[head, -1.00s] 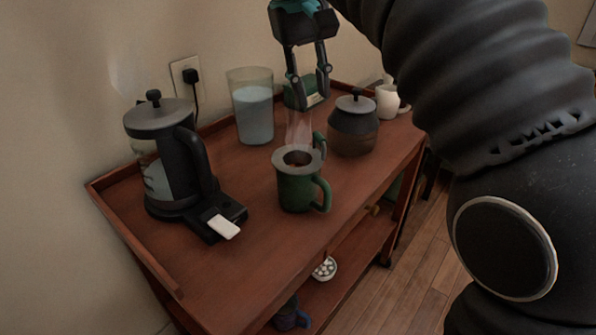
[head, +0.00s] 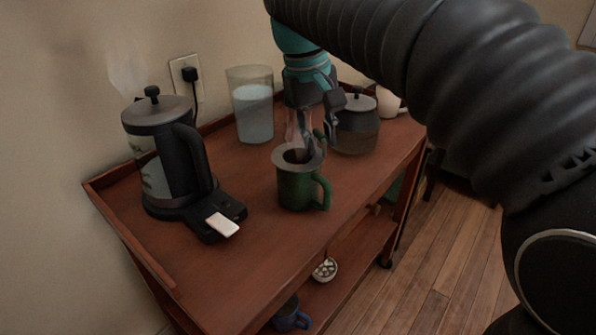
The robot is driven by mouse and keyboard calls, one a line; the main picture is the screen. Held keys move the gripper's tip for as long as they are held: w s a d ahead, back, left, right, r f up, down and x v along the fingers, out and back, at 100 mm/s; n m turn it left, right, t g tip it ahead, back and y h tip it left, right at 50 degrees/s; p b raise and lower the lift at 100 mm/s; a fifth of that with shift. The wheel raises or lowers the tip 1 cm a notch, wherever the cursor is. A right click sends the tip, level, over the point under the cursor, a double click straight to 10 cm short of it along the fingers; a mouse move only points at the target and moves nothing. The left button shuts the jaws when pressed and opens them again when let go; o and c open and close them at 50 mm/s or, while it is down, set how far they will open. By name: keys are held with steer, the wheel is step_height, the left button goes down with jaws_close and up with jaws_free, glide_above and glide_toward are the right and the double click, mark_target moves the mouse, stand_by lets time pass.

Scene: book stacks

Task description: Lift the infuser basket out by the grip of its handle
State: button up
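A green mug (head: 298,190) stands on the cart's top, its handle to the right. The infuser basket sits in it; its grey rim (head: 284,164) rests on the mug's mouth around a dark inside. Contact with the grip cannot be made out. My gripper partly hides the back of the rim.
A glass pitcher (head: 254,118) is at the back. A dark lidded pot (head: 357,130) is close right of my gripper, with a white cup (head: 387,101) behind it. The cart's top front (head: 235,265) is clear.

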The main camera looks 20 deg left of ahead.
jaws_close()
